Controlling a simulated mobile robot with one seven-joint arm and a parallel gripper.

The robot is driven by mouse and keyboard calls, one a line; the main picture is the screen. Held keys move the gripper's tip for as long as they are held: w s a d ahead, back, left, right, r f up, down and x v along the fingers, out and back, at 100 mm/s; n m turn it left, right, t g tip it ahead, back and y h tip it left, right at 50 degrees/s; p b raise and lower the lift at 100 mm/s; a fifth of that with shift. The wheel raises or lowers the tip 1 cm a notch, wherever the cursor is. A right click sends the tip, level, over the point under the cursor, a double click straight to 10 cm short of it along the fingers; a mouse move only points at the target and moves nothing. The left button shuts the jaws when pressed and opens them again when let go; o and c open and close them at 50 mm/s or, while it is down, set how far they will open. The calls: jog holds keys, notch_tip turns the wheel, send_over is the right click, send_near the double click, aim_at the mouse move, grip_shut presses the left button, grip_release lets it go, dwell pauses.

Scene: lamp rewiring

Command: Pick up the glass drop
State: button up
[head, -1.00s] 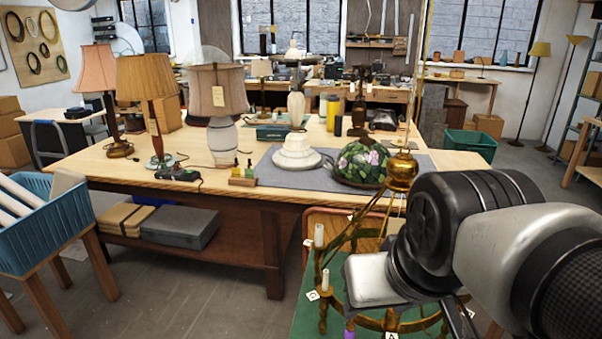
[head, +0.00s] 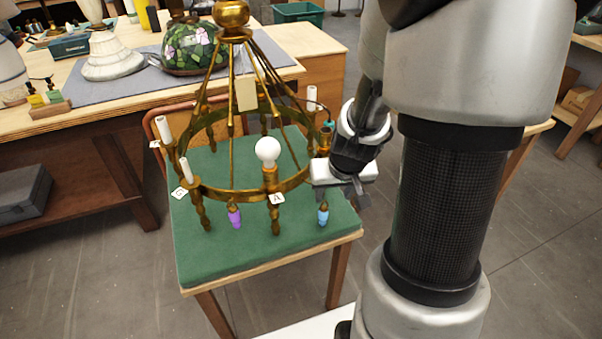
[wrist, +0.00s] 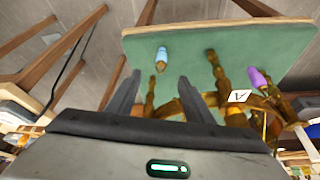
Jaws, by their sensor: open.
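A light-blue glass drop (head: 323,215) shows at the right front of the brass chandelier (head: 250,192), low over the green table top. It also shows in the wrist view (wrist: 161,57), ahead of my fingers and roughly between their lines. A purple glass drop (head: 234,218) shows at the chandelier's front left and at the right in the wrist view (wrist: 258,78). My gripper (head: 362,192) is open and empty, right of the chandelier and apart from the blue drop. I cannot tell whether the drops touch the green top.
The green-topped table (head: 190,262) carries the chandelier, with a white bulb (head: 268,152), candle sleeves and letter tags on its ring. A wooden workbench (head: 90,120) with a stained-glass shade (head: 195,45) stands behind left. Open floor lies in front and right.

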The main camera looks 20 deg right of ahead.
jog(key=b, duration=0.3)
send_near(324, 209)
jog(key=x, duration=0.3)
jog(key=s+x, duration=0.1)
jog(key=x, duration=0.1)
jog(key=shift+w+f, duration=0.1)
jog(key=shift+f, duration=0.1)
jog(key=shift+w+b+x, duration=0.2)
jog(key=shift+x, duration=1.3)
jog(key=shift+w+b+x, duration=0.15)
jog(key=shift+x, duration=1.4)
jog(key=shift+r, duration=0.15)
jog(key=c, duration=1.1)
jog(key=shift+c, duration=0.2)
notch_tip(324, 209, up, 18)
jog(key=p, duration=0.5)
